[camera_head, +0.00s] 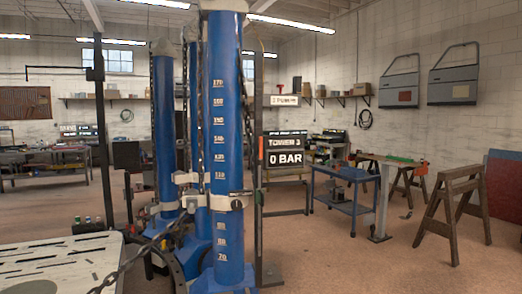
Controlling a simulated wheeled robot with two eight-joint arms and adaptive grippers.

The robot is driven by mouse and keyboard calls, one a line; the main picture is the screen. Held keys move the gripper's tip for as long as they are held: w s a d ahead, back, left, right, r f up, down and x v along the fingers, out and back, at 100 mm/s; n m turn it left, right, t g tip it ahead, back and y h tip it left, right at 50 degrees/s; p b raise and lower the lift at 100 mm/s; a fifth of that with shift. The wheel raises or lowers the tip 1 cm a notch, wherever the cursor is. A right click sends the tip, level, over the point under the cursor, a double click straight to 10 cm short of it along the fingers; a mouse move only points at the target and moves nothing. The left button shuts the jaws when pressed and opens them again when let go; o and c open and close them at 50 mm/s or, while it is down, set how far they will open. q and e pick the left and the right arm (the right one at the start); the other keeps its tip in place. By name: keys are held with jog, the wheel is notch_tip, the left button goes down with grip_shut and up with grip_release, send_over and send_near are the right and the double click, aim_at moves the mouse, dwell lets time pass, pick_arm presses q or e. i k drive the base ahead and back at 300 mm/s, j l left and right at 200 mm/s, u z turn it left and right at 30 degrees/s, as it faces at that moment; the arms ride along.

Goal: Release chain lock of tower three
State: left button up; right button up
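A large blue tower (226,150) with a white number scale stands upright in the middle of the head view. A display (285,158) just right of it reads "TOWER 3" and "0 BAR". A pale collar (238,202) clasps this tower below mid-height. A dark chain (130,262) slants from the lower left up toward the tower bases; where it ends is unclear among the collars. Two more blue towers stand behind, one at the left (163,130). I cannot make out the lock itself. Neither of my grippers is in view.
A slotted pale bench plate (55,265) fills the lower left, with a dark upright post (101,130) near it. A blue cart (345,195) and wooden trestles (455,205) stand at the right. The brown floor (370,268) in the right front is clear.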

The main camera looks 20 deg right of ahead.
aim_at(260, 156)
jog(key=i+l+u, duration=0.15)
jog(key=i+l, duration=0.65)
jog(key=i+l+u, duration=0.15)
jog(key=i+l, duration=0.75)
